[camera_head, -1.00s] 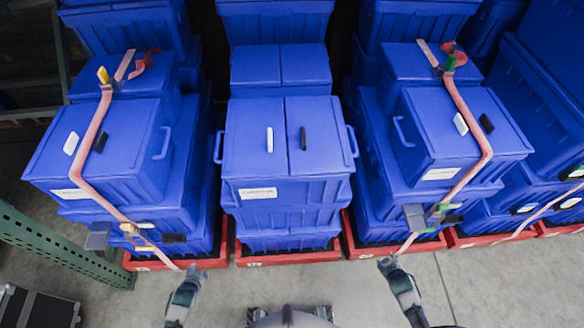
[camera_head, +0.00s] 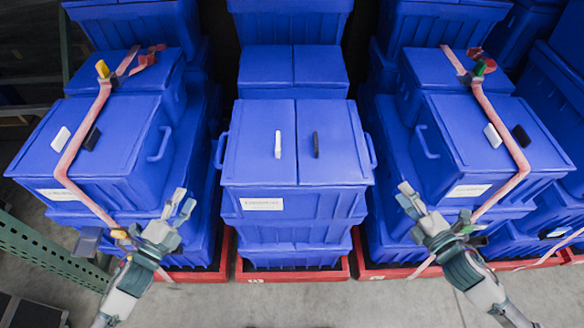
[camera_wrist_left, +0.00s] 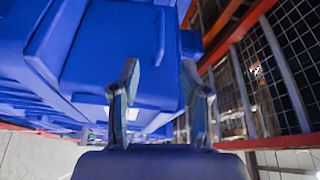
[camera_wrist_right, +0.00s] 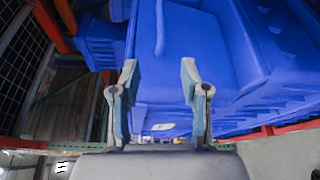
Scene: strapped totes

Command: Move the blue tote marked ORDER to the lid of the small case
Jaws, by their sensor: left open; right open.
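The middle blue tote (camera_head: 258,160) sits on top of the centre stack, without a strap. Its front carries a white label (camera_head: 262,204) whose print is too small to read. Its split lid has one white and one black clip, and a handle sticks out on each side. My left gripper (camera_head: 179,208) is open and empty, left of the tote's front. My right gripper (camera_head: 436,208) is open and empty, right of its front. Both are apart from the handles. In the wrist views, the left fingers (camera_wrist_left: 161,90) and right fingers (camera_wrist_right: 159,90) are spread before blue totes.
Strapped blue totes stand on the left (camera_head: 120,130) and right (camera_head: 480,140). Red bases (camera_head: 290,274) lie under the stacks. A green perforated post (camera_head: 50,252) stands at lower left, near a dark case (camera_head: 30,312), partly cut off. Grey floor in front is clear.

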